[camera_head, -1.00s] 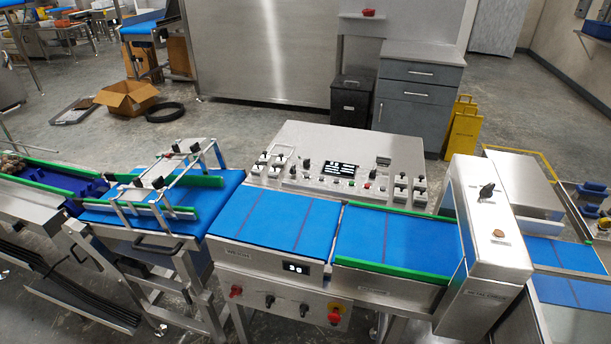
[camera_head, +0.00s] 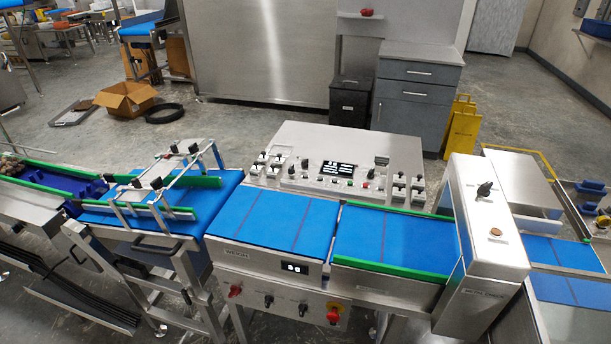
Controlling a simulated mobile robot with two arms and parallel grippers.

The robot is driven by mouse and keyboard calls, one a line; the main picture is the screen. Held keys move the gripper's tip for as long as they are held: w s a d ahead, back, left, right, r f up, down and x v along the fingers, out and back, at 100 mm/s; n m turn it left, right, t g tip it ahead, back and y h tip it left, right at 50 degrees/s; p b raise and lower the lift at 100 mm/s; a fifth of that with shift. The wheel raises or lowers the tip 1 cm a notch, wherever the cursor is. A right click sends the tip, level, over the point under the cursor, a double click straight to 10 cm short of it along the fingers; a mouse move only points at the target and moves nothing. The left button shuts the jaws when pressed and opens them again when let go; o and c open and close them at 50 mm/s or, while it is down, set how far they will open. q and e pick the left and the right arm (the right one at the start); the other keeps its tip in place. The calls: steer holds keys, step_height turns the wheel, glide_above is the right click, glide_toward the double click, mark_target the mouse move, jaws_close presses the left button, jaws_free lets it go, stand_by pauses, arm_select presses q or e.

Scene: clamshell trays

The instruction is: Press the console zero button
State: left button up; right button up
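The console (camera_head: 308,140) is a sloped metal panel behind the blue conveyor belts in the head view. It carries a lit black screen (camera_head: 338,169), several black knobs, switches and small coloured buttons (camera_head: 350,184). The button labels are too small to read, so I cannot tell which one is the zero button. In front, the weigh unit (camera_head: 262,258) has a blue belt and a small lit digit display (camera_head: 292,268). Neither of my grippers shows in the view.
A metal housing (camera_head: 486,225) with a knob stands over the belt at the right. A metal guide frame (camera_head: 160,190) stands over the left belt. Red and black knobs and a red button on yellow (camera_head: 334,313) sit on the front panel. Behind are grey drawers (camera_head: 416,95) and a cardboard box (camera_head: 126,99).

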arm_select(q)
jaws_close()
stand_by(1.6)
